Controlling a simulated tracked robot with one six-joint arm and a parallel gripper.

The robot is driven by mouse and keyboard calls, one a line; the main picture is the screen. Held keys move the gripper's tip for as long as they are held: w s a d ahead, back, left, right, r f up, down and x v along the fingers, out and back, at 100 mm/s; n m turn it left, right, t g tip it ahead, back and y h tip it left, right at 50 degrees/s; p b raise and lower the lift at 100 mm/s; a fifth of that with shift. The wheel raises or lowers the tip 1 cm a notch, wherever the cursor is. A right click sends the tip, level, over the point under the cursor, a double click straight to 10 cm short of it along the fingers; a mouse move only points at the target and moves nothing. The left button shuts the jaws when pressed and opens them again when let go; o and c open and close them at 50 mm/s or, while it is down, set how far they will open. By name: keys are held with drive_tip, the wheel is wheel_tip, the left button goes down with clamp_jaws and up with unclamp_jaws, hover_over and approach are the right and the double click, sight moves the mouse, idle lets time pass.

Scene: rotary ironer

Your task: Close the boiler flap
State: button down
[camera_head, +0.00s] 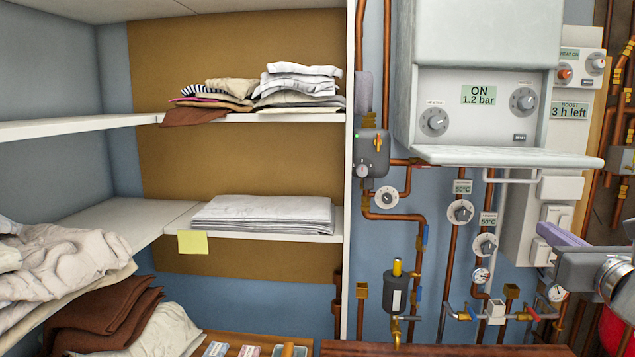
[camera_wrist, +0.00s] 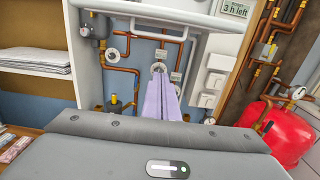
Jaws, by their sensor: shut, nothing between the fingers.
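The white boiler (camera_head: 485,95) hangs on the wall in the head view, with a display reading ON, 1.2 bar. Its flap (camera_head: 505,157) is open, sticking out flat from below the control panel; a white rail (camera_head: 512,180) shows under it. In the wrist view the flap's underside (camera_wrist: 190,13) crosses the top edge. My gripper (camera_head: 545,231) is at the right of the head view, below and right of the flap and apart from it. Its lavender fingers also show in the wrist view (camera_wrist: 160,80), shut together with nothing between them.
Copper pipes with valves and dials (camera_head: 460,212) run below the boiler. White switch boxes (camera_head: 552,225) are behind my gripper. A red tank (camera_wrist: 283,125) stands low at right. Shelves with folded linen (camera_head: 265,213) fill the left.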

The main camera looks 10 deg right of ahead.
drive_tip(key=shift+w+a, duration=0.1)
drive_tip(key=shift+w, duration=0.1)
drive_tip(key=w+d+r, duration=0.3)
drive_tip(key=w+r, duration=0.1)
drive_tip(key=w, duration=0.6)
drive_tip(key=shift+w, duration=0.15)
idle(0.3)
drive_tip(key=shift+d+r, duration=0.1)
drive_tip(key=shift+r, duration=0.05)
idle(0.4)
